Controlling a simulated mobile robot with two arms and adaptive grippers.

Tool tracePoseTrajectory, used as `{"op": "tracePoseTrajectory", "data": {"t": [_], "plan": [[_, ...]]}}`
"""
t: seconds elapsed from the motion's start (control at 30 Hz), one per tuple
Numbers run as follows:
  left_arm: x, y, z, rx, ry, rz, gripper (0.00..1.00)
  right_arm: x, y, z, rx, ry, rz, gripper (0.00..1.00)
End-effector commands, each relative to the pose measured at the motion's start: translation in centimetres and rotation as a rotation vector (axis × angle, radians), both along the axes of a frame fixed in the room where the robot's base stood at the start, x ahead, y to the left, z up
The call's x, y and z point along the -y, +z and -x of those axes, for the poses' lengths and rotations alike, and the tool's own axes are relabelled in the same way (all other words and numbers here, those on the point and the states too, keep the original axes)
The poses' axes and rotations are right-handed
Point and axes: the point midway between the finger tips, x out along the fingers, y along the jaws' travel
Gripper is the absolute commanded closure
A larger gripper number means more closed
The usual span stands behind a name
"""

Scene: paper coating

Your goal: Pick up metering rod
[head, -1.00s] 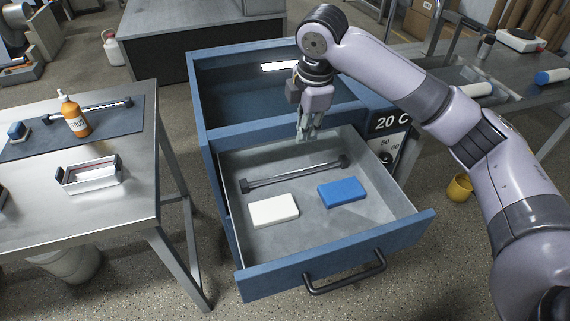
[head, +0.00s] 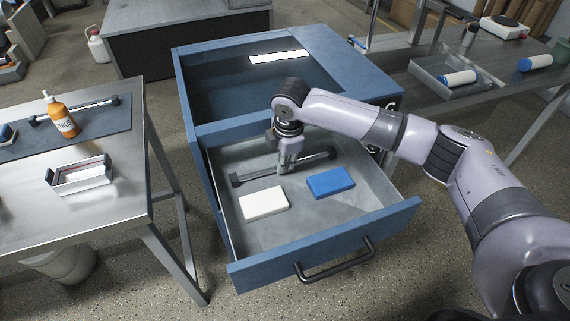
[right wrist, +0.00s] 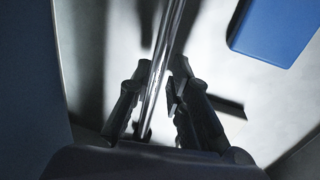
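The metering rod (head: 257,176), a thin shiny bar with dark end blocks, lies across the back part of the open drawer (head: 300,232). My right gripper (head: 288,172) points down into the drawer at the rod's middle, hiding part of it. In the right wrist view the rod (right wrist: 168,45) runs between the two fingers (right wrist: 163,66), with a small gap showing beside it, so the gripper looks open around it. My left gripper is not in view.
A white block (head: 264,204) and a blue block (head: 330,183) lie in the drawer in front of the rod. Drawer walls surround my right gripper. An orange bottle (head: 62,120) and a small metal tray (head: 82,176) stand on the left table.

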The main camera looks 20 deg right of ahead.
Motion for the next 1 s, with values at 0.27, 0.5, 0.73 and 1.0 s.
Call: {"op": "tracePoseTrajectory", "data": {"t": [0.27,0.5,0.73,1.0], "plan": [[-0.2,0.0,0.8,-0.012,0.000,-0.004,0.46,0.1,-1.7,-0.4,0.002,0.000,0.001,0.82],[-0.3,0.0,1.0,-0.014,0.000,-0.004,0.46,0.1,-1.6,-0.4,0.002,0.000,0.001,0.90],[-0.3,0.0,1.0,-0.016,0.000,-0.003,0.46,0.1,-1.6,-0.4,0.002,0.000,0.001,1.00],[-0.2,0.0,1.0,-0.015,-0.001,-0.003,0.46,0.1,-1.6,-0.4,0.003,-0.001,0.001,1.00]]}}
